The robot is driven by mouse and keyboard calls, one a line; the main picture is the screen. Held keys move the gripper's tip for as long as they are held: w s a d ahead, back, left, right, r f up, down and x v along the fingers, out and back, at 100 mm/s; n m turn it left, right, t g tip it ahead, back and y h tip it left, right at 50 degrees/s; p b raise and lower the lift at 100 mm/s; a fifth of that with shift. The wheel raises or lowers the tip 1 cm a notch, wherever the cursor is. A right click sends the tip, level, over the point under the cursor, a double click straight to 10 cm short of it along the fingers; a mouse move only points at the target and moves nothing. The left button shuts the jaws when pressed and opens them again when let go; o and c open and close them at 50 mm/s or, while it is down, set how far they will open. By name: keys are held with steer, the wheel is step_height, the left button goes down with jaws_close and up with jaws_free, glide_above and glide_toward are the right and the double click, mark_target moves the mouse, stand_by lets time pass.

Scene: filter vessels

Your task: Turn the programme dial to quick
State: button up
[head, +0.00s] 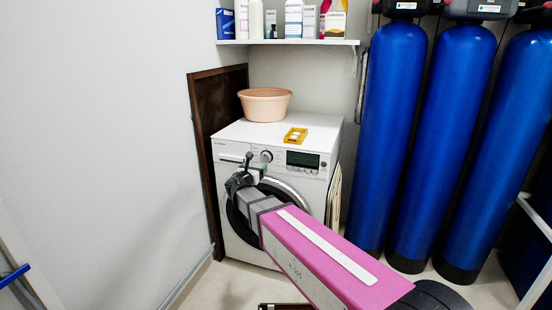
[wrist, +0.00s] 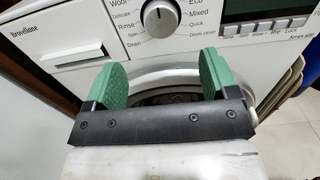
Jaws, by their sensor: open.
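The programme dial (wrist: 159,17) is a round silver-grey knob on the washing machine's front panel, at the top of the wrist view. It also shows in the head view (head: 266,156). The label Quick (wrist: 197,24) is printed to its lower right, below Eco and Mixed. In the head view my gripper (head: 246,173) is in front of the panel, left of and below the dial.
The washing machine (head: 326,133) has a display (head: 302,159) right of the dial and a drawer at left. A peach basin (head: 265,104) and a yellow tray (head: 295,135) stand on top. Blue filter vessels (head: 392,130) stand at right; a shelf (head: 290,42) hangs above.

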mark_target(265, 158)
steer(key=x, duration=1)
steer(key=shift+w+d, duration=0.1)
steer(key=shift+w, duration=0.2)
steer(key=c, duration=0.9)
